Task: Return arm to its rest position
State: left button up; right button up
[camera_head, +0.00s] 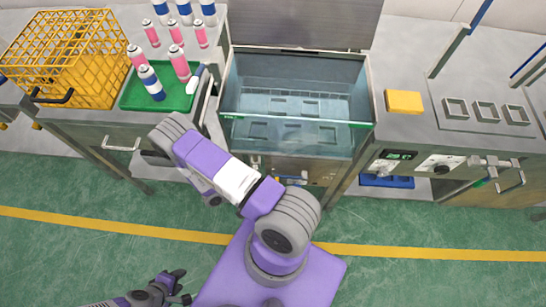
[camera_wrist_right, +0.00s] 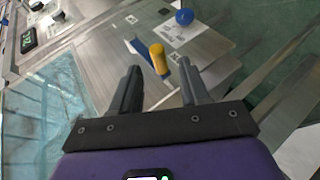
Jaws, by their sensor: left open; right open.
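In the head view my left gripper (camera_head: 181,287) is at the bottom left, over the green floor, open and empty. It is well away from the work tables. My other arm's purple and grey links cross the middle of the head view, and its gripper cannot be made out there. In the right wrist view my right gripper (camera_wrist_right: 156,88) is open, with two dark fingers apart and nothing between them. Beyond its fingertips are a yellow cylinder (camera_wrist_right: 158,59) and a blue round knob (camera_wrist_right: 184,17) on a grey panel.
A yellow wire basket (camera_head: 68,50) and a green tray (camera_head: 132,97) with pink cans (camera_head: 179,64) and a blue-and-white can (camera_head: 151,82) are at left. A glass-fronted water bath (camera_head: 296,121) is central. A yellow block (camera_head: 403,101) lies on the right counter. Floor in front is clear.

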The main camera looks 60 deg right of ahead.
jog(key=shift+v, duration=0.95)
jog(key=shift+w, duration=0.1)
jog(key=w+a+f+n+t+y+p, duration=0.2)
jog(key=w+a+n+t+y, duration=0.2)
jog(key=w+a+t+y, duration=0.3)
jog(key=s+a+r+n+t+y, duration=0.1)
jog(key=a+r+n+y, duration=0.2)
jog(key=a, duration=1.1)
notch_tip(320, 180, up, 4)
jog(key=y+p, duration=0.1)
jog(key=y, duration=0.2)
jog(key=shift+s+a+r+n+y, duration=0.2)
jog(key=shift+a+n+y, duration=0.1)
jog(key=shift+a+n, duration=0.1)
